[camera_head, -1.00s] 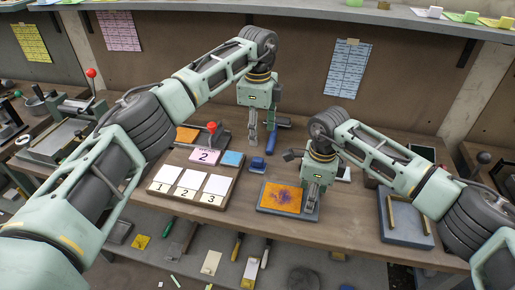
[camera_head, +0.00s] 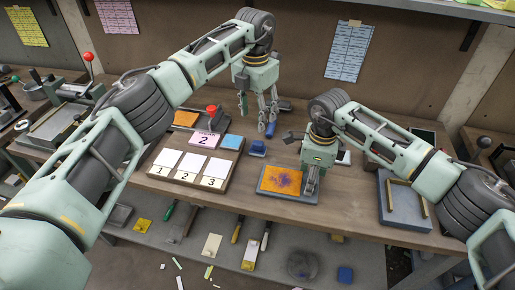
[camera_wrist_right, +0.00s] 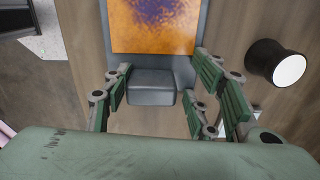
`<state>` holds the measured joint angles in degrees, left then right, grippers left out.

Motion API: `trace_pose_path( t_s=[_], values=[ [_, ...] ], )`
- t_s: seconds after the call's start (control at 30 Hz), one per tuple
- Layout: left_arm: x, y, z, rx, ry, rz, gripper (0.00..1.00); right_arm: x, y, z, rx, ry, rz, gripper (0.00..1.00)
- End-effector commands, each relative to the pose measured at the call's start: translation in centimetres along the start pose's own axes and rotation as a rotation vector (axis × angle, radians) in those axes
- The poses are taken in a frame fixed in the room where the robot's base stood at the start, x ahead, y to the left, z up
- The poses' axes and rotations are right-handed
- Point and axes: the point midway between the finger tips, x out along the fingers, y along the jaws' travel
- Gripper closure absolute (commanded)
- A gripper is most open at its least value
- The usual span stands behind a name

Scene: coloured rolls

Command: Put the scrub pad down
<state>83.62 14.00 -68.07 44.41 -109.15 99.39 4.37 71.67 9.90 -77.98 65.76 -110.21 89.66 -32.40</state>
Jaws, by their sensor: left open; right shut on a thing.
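A small blue block (camera_head: 257,148), which I take to be the scrub pad, rests on the bench right of the numbered board. My left gripper (camera_head: 257,118) is open above and behind it, apart from it, with its fingers spread. My right gripper (camera_head: 311,188) is shut on the grey end of a plate holder (camera_head: 268,194), which carries an orange plate with a purple stain (camera_head: 281,180). In the right wrist view the holder's grey end block (camera_wrist_right: 151,86) sits between the green finger pads, with the orange plate (camera_wrist_right: 153,25) beyond.
A grey tray (camera_head: 407,212) lies at right. A lower shelf (camera_head: 330,257) holds several tools.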

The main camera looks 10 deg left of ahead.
Motion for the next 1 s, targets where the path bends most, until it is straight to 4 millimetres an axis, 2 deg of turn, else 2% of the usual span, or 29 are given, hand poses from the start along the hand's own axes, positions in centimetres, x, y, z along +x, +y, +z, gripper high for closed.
trace_pose_path(
  t_s=[0.03,0.3,0.5,0.6,0.77,1.0],
  values=[
    [0.2,0.1,0.0,0.092,0.001,0.000,0.47,1.3,0.4,-0.5,0.001,0.015,0.013,0.81],
    [0.3,0.2,-0.1,0.644,0.001,-0.001,0.47,1.3,0.4,-0.5,0.001,0.015,0.013,0.81],
    [0.4,0.3,-0.1,0.971,0.002,-0.002,0.47,1.3,0.4,-0.5,0.001,0.015,0.013,0.81],
    [0.4,0.4,-0.1,1.076,0.002,-0.002,0.47,1.3,0.4,-0.5,0.001,0.015,0.013,0.81],
    [0.9,0.4,-0.2,1.157,0.002,-0.003,0.47,1.3,0.4,-0.5,0.001,0.015,0.013,0.81],
    [4.8,0.2,-0.2,1.168,0.004,-0.006,0.47,1.3,0.5,-0.5,0.001,0.015,0.013,0.81]
  ],
)
